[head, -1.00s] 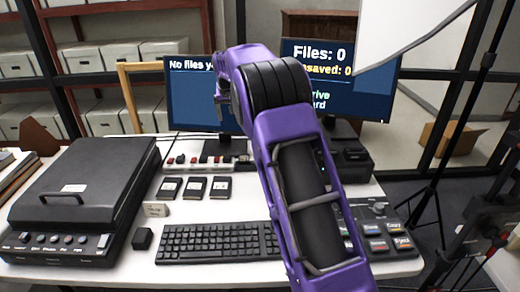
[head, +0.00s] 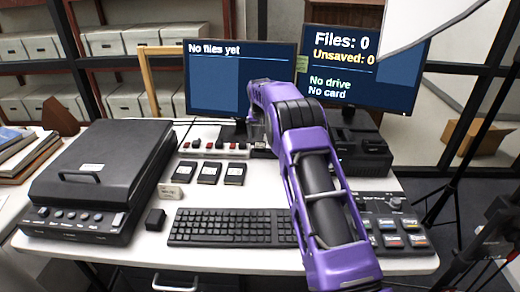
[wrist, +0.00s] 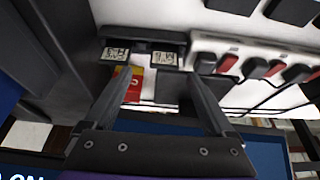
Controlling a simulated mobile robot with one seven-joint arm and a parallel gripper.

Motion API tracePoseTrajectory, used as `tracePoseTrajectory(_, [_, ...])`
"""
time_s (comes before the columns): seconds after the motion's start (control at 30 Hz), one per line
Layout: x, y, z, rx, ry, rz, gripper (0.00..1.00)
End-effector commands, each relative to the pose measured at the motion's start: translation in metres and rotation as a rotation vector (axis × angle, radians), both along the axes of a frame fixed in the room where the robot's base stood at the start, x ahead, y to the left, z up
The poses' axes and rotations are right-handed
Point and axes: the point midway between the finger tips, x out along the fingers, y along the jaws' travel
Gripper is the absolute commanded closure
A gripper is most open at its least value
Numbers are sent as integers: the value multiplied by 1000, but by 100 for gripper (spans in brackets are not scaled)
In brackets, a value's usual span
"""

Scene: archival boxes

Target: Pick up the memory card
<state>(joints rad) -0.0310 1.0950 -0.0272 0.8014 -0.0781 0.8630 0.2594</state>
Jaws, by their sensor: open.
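In the wrist view a small red and yellow flat piece (wrist: 134,86), which looks like a memory card, lies at a black holder (wrist: 143,36) with two white code labels. A dark square piece (wrist: 176,90) is beside it; I cannot tell whether it is also a card. My gripper (wrist: 158,77) is open. Its left finger overlaps the red piece in the picture, and its right finger is by the dark piece. I cannot tell if they touch. In the head view my purple arm hides most of the gripper and the holder area.
The right monitor (head: 366,68) reads "No drive, No card"; the left monitor (head: 238,80) stands close behind the gripper. A keyboard (head: 232,228), three black cartridges (head: 209,173) and a scanner (head: 98,175) occupy the desk.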

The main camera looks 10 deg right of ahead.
Motion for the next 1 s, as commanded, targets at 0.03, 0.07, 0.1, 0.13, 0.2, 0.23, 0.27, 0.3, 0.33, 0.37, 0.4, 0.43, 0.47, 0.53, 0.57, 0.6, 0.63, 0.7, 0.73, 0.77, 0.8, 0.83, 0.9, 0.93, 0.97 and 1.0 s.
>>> tracePoseTrajectory(0.03, [1, 0, -5, 0, 1, 0, 11])
tracePoseTrajectory(0.07, [2, 1, -8, 0, 1, 0, 11])
tracePoseTrajectory(0.1, [4, 2, -14, 0, 2, 1, 11])
tracePoseTrajectory(0.13, [5, 2, -19, 0, 2, 1, 11])
tracePoseTrajectory(0.2, [9, 4, -29, 0, 1, 1, 11])
tracePoseTrajectory(0.23, [11, 5, -33, -1, 1, 2, 11])
tracePoseTrajectory(0.27, [12, 4, -36, 0, 0, 1, 11])
tracePoseTrajectory(0.3, [14, 3, -39, 0, 0, 1, 11])
tracePoseTrajectory(0.33, [15, 3, -41, 0, 0, 1, 11])
tracePoseTrajectory(0.37, [16, 3, -44, 0, 0, 1, 11])
tracePoseTrajectory(0.4, [17, 3, -46, 0, 1, 0, 11])
tracePoseTrajectory(0.43, [17, 2, -47, 0, 0, 0, 11])
tracePoseTrajectory(0.47, [18, 2, -47, 0, 0, 0, 11])
tracePoseTrajectory(0.53, [18, 2, -48, 0, 0, 0, 11])
tracePoseTrajectory(0.57, [18, 2, -48, 0, 0, 0, 11])
tracePoseTrajectory(0.6, [18, 2, -48, 0, 0, 0, 11])
tracePoseTrajectory(0.63, [18, 2, -48, 0, 0, 0, 11])
tracePoseTrajectory(0.7, [18, 2, -48, 0, 0, 0, 11])
tracePoseTrajectory(0.73, [18, 2, -48, 0, 0, 0, 17])
tracePoseTrajectory(0.77, [18, 2, -48, 0, 0, 0, 22])
tracePoseTrajectory(0.8, [18, 2, -48, 0, 0, 0, 29])
tracePoseTrajectory(0.83, [18, 2, -48, 0, 0, 0, 35])
tracePoseTrajectory(0.9, [18, 3, -48, 0, 0, 0, 47])
tracePoseTrajectory(0.93, [18, 2, -48, 0, 0, 0, 53])
tracePoseTrajectory(0.97, [18, 3, -48, 0, 0, 0, 58])
tracePoseTrajectory(1.0, [18, 3, -48, 0, 0, 1, 65])
